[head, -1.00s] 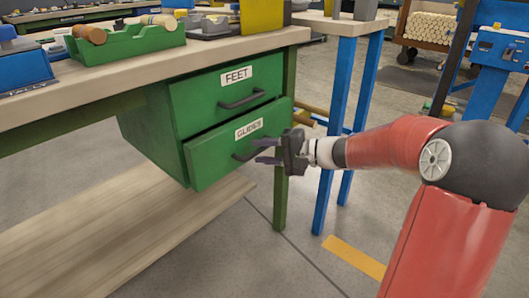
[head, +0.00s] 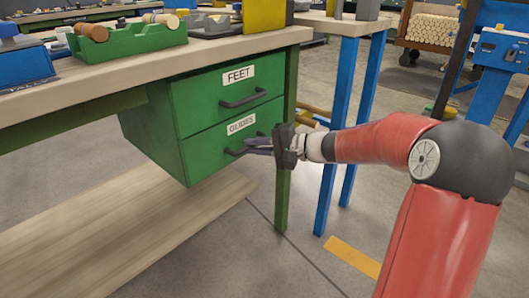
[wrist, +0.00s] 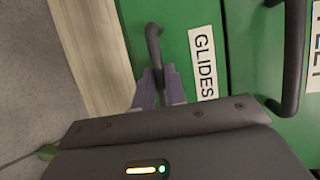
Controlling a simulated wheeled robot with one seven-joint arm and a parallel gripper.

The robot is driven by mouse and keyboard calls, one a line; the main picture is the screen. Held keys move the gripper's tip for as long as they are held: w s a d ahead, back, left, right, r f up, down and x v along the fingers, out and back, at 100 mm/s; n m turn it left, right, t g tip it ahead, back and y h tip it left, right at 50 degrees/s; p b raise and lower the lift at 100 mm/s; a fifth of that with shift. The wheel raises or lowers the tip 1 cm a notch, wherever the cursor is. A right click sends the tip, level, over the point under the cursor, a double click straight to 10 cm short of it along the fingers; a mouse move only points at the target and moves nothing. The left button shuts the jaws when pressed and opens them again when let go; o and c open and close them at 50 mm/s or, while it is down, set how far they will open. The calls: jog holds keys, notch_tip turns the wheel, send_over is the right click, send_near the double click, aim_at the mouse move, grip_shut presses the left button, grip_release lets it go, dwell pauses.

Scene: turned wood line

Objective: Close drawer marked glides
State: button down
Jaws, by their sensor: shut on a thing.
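The green drawer marked GLIDES (head: 205,155) is the lower drawer under the workbench. Its front looks about level with the drawer marked FEET (head: 205,100) above it. In the wrist view the GLIDES drawer front (wrist: 176,50) shows its white label and dark bar handle (wrist: 152,40). My gripper (head: 255,147) comes to the drawer from the right. Its fingers (wrist: 158,84) are shut on the handle, near one end of the bar in the wrist view. In the head view the gripper hides part of the handle.
The wooden workbench top (head: 130,78) carries a green tray (head: 130,42) and a blue bin (head: 25,65). A green bench leg (head: 284,190) stands close by my gripper, and a blue-legged table (head: 328,180) stands to the right. A low wooden shelf (head: 120,230) lies below.

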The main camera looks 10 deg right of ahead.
jog(key=shift+w+a+r, duration=0.1)
jog(key=shift+w, duration=0.05)
jog(key=c, duration=1.5)
grip_release()
jog(key=shift+w+a, duration=0.1)
jog(key=shift+o, duration=0.2)
jog(key=v, duration=0.8)
jog(key=shift+p, duration=0.45)
jog(key=shift+a, duration=0.1)
